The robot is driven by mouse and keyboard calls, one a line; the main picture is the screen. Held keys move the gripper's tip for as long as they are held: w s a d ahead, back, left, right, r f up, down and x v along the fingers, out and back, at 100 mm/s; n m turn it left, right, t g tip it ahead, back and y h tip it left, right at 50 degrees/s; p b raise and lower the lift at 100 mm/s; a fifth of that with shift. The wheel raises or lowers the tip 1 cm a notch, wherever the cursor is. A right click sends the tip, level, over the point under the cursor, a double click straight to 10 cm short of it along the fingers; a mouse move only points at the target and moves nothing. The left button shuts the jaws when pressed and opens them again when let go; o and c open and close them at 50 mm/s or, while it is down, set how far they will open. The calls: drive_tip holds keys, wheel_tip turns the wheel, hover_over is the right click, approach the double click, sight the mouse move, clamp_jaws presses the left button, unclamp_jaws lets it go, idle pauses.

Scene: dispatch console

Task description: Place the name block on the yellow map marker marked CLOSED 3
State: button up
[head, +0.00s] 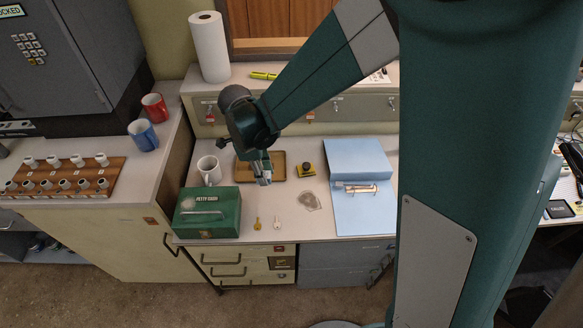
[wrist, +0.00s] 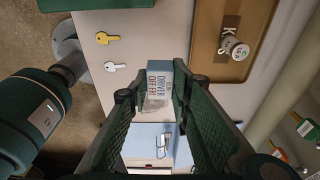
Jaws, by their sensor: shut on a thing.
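My gripper (wrist: 160,97) is shut on a small block (wrist: 159,76) with a blue top and a white lettered face. DRIVER is readable on the face; the other line is too small to be sure of. In the head view my gripper (head: 263,180) hangs over the desk, just in front of the brown tray, with the block hardly distinguishable. A yellow-and-black item (head: 305,170) stands right of the tray; I cannot read any marking on it. No marker reading CLOSED 3 can be made out in either view.
A green petty cash box (head: 207,213), a white mug (head: 209,169) and two keys (head: 267,223) are at left. The brown tray (wrist: 205,62) holds a white-topped round piece (wrist: 234,46). Clear desk surrounds a small clear item (head: 309,201).

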wheel_tip(320, 180, up, 4)
drive_tip(key=p, duration=0.3)
hover_over(307, 165)
drive_tip(key=shift+a, duration=0.2)
drive_tip(key=shift+f, duration=0.15)
drive_tip(key=shift+f+b, duration=0.55)
drive_tip(key=shift+f, duration=2.5)
drive_tip(key=shift+f+b, duration=0.35)
drive_tip(key=shift+f, duration=1.5)
drive_tip(key=shift+f, duration=0.15)
drive_tip(key=o, duration=0.8)
